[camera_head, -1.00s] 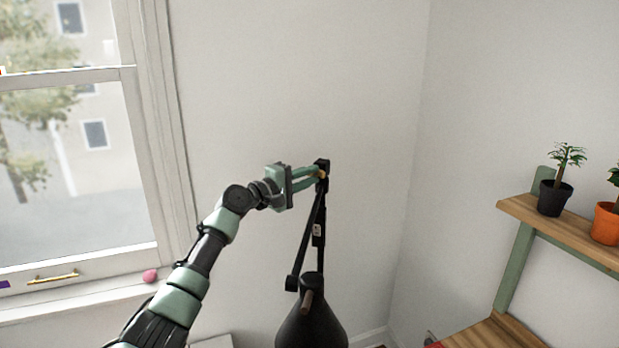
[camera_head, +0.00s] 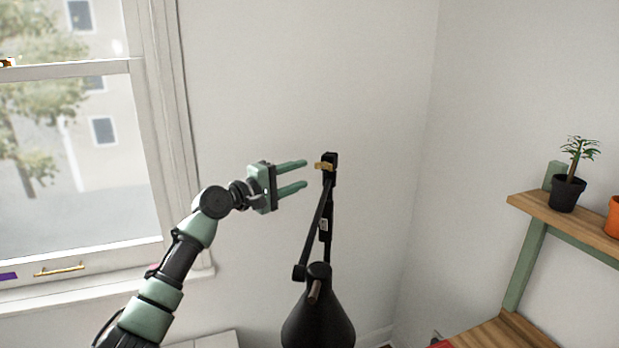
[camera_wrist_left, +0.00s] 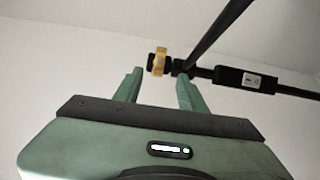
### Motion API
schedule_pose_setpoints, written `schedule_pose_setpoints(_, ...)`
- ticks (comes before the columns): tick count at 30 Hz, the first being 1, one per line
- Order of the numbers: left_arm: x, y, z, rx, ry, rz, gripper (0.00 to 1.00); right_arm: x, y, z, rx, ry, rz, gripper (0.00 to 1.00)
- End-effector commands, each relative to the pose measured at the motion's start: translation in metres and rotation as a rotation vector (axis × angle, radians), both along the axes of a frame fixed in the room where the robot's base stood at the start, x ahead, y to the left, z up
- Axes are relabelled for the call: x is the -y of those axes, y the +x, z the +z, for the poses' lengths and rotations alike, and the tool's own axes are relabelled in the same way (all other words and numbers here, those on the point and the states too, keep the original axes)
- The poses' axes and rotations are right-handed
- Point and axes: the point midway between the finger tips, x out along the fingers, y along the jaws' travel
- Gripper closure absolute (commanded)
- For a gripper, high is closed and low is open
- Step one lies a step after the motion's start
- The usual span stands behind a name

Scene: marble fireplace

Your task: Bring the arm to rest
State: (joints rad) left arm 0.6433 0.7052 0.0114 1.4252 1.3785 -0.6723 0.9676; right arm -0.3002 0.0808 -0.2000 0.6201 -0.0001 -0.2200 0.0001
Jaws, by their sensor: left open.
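My left gripper (camera_head: 298,174) is open and empty in the head view, its two green fingers spread and pointing right. Just right of the fingertips, with a small gap, is a brass-coloured knob (camera_head: 323,166) on the black joint of a lamp arm (camera_head: 316,230). The left wrist view shows my left gripper (camera_wrist_left: 158,90) with its fingers apart, and the knob (camera_wrist_left: 160,61) beyond the tips, not between them. My right gripper is in neither view.
The black lamp shade (camera_head: 318,318) hangs below the lamp arm. A wooden shelf (camera_head: 540,206) with a black plant pot (camera_head: 567,193) and an orange pot (camera_head: 614,216) is at the right. A window (camera_head: 75,150) is at the left. The wall above the gripper is clear.

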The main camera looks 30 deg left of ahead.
Motion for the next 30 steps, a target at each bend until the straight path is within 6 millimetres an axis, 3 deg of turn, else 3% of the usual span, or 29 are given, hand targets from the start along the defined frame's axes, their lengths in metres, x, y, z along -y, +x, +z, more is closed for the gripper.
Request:
schedule_pose_setpoints(6,-0.003,-0.013,0.000,-0.001,0.001,-0.001,0.59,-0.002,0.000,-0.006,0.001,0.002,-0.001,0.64)
schedule_pose_setpoints(22,-0.004,-0.012,-0.007,-0.008,0.005,0.003,0.59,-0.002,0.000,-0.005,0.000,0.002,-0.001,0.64)
schedule_pose_setpoints(26,-0.008,-0.004,-0.054,-0.059,0.048,0.033,0.59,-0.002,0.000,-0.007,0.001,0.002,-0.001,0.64)
schedule_pose_setpoints(29,-0.012,0.000,-0.120,-0.131,0.122,0.071,0.59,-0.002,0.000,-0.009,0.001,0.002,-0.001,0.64)
schedule_pose_setpoints(30,-0.013,0.000,-0.151,-0.165,0.160,0.084,0.59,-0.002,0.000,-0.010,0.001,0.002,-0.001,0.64)
